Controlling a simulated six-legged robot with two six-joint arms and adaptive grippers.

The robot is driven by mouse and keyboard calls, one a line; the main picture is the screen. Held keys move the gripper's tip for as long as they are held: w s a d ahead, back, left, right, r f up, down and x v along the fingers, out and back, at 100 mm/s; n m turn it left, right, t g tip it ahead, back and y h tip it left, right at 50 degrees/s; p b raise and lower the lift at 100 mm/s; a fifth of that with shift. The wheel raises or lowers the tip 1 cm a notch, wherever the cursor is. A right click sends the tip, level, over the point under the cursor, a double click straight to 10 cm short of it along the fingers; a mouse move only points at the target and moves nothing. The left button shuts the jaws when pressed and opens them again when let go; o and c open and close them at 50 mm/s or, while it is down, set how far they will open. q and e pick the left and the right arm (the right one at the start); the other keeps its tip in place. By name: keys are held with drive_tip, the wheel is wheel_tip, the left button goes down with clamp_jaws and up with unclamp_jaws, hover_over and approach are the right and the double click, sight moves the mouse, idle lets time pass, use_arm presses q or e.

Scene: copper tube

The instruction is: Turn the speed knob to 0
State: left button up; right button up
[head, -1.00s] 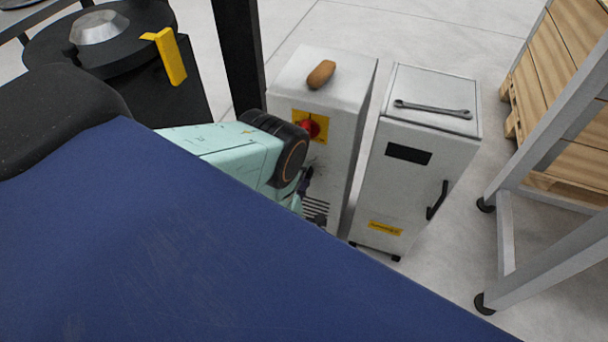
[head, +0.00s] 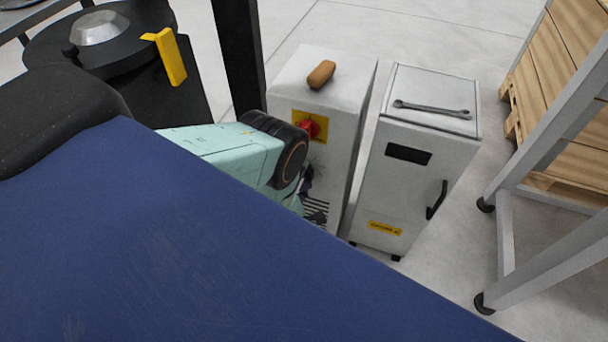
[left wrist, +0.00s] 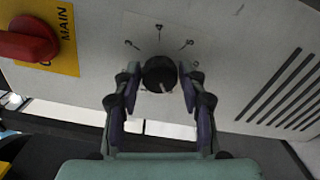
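The black round speed knob (left wrist: 159,73) sits on the grey cabinet face in the left wrist view, with small dial marks around it. A pale mark shows near its lower edge. My left gripper (left wrist: 159,84) has one finger on each side of the knob. Narrow gaps seem to show between the fingers and the knob, so it looks open. In the head view my left gripper (head: 306,183) is a small dark shape against the cabinet front (head: 337,165), partly hidden by my arm; the knob cannot be made out there. My right gripper is not in view.
A red main switch (head: 310,128) on a yellow plate is above the knob; it also shows in the left wrist view (left wrist: 28,40). Vent slots (left wrist: 280,92) lie on the other side. A second cabinet (head: 410,180) with a wrench (head: 432,109) stands to the right.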

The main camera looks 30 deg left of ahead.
use_arm(q)
drive_tip(key=shift+o, duration=1.1)
drive_tip(key=v, duration=0.7)
drive_tip(key=shift+s, duration=0.25)
drive_tip(key=shift+d, duration=0.1)
